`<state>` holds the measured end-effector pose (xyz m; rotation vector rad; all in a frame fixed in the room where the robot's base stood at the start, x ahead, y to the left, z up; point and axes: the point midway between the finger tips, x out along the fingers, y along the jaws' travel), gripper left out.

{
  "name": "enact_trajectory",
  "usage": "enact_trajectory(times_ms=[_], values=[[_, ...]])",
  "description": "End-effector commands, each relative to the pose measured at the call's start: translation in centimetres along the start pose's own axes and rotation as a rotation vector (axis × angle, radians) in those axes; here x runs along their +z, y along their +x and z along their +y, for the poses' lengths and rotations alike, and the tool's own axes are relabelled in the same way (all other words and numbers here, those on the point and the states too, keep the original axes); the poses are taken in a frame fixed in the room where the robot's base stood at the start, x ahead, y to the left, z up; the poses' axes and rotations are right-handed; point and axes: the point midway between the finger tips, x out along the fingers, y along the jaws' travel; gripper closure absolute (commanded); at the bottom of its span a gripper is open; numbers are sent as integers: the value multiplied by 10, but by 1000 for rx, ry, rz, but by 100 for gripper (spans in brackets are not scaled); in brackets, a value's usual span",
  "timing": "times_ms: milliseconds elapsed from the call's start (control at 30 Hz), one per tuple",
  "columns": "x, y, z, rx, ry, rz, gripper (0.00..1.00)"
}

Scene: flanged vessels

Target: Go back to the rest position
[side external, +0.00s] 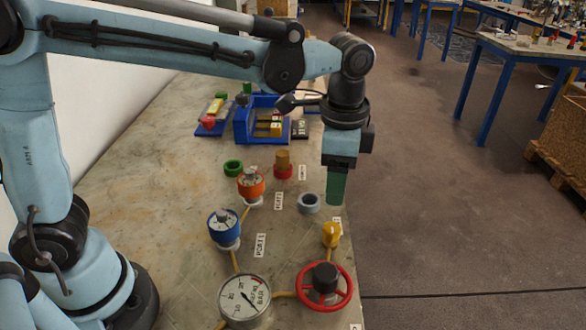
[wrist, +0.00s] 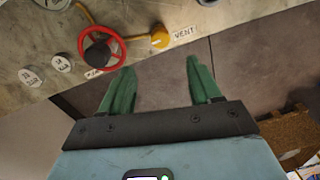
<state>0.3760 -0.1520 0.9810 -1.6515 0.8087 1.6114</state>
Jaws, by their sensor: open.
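My gripper (side external: 336,190) hangs below the wrist, over the right edge of the bench, pointing down. In the wrist view its two green fingers (wrist: 158,80) are spread apart with nothing between them. In the side view the fingers overlap, so the gap does not show. The flanged vessels with an orange top (side external: 251,186) and a blue top (side external: 224,226) stand on the bench to the left of my gripper, apart from it. A grey ring (side external: 309,203) lies on the bench just left of the fingers.
A red handwheel (side external: 325,287), a pressure gauge (side external: 245,300) and a yellow vent fitting (side external: 331,234) stand at the near end of the bench. A green ring (side external: 233,168) and a blue rack (side external: 262,120) are farther back. Open floor (side external: 430,200) lies to the right.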

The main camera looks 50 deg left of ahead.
Motion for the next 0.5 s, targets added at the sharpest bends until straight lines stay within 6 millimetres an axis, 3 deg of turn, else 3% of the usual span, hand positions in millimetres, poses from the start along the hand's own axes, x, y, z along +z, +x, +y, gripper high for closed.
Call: enact_trajectory(times_ms=[167, 267, 500], values=[[4, -1, -1, -5, -16, 8, 37], [16, -5, -5, -20, -73, 38, 37], [72, -13, -16, -98, -353, 188, 37]])
